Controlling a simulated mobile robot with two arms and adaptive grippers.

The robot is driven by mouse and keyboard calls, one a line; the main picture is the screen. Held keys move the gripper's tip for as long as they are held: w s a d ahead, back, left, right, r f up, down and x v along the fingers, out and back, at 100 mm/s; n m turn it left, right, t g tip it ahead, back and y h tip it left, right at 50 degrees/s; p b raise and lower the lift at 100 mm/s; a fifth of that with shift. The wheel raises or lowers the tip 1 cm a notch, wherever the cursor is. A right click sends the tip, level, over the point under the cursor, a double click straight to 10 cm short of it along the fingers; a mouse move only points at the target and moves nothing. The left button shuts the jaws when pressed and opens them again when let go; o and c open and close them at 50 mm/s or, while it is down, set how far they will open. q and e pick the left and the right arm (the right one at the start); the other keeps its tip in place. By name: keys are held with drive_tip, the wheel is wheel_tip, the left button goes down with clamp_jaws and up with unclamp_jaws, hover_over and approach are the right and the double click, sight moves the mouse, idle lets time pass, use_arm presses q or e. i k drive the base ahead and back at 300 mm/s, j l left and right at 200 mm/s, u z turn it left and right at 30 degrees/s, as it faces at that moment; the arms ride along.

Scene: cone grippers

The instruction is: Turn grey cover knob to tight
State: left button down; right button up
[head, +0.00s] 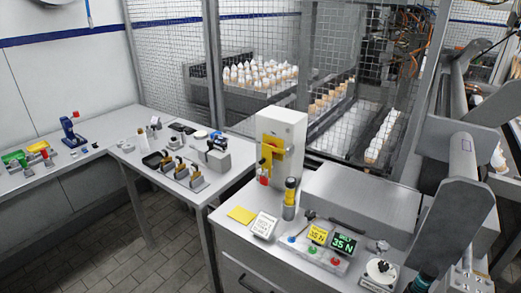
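A small grey knob-like part (379,246) sits at the right end of the near bench, by the grey cabinet. It may be the grey cover knob, but it is too small to read its setting. Just in front of it is a white round part (381,271) with a dark centre on a light base. Neither of my grippers can be made out in the head view. A large grey arm (462,215) stands at the right, and its lower end runs toward the bottom edge beside the white round part.
The near bench also holds a green display (343,244), a button panel (311,254), a yellow pad (241,215), a black-and-yellow cylinder (290,198) and a white upright machine (283,135). A left table (137,158) carries small fixtures. Mesh fencing stands behind.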

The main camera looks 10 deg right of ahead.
sight(382, 246)
drive_tip(key=k+z, duration=0.1)
drive_tip(key=z, duration=0.65)
drive_tip(key=k+z, duration=0.15)
drive_tip(key=z, duration=0.25)
drive_tip(key=l+z, duration=0.2)
drive_tip(key=z, duration=0.25)
drive_tip(key=l+z, duration=0.15)
drive_tip(key=z, duration=0.3)
